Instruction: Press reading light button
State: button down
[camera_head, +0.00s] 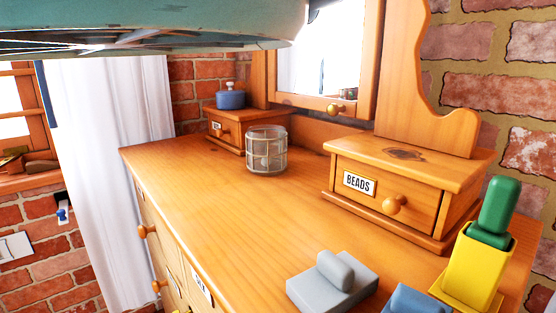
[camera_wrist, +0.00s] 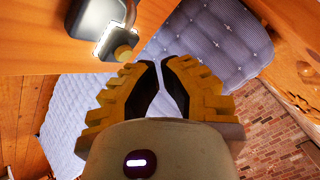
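In the wrist view a dark grey fixture (camera_wrist: 95,25) with a bright white lit edge is mounted on an orange wooden surface. It looks like the reading light. A small round yellow-brown knob (camera_wrist: 123,52), which looks like its button, sits at its lower end. My gripper (camera_wrist: 160,62) has yellow and black fingers that lean together, with only a narrow gap at the tips. Nothing is seen between them. The tips are to the right of the knob and appear apart from it. Neither the fixture nor my gripper is seen in the head view.
Wooden boards (camera_wrist: 50,40) lie around the fixture, and a grey-blue tufted mattress (camera_wrist: 215,40) lies beyond my fingers. In the head view a wooden dresser (camera_head: 190,175) carries a glass jar (camera_head: 267,150), a BEADS drawer box (camera_head: 400,195) and several blocks. A teal structure (camera_head: 150,25) crosses the top.

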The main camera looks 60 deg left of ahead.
notch_tip(320, 180, up, 6)
jog(key=p, duration=0.2)
jog(key=shift+p, duration=0.3)
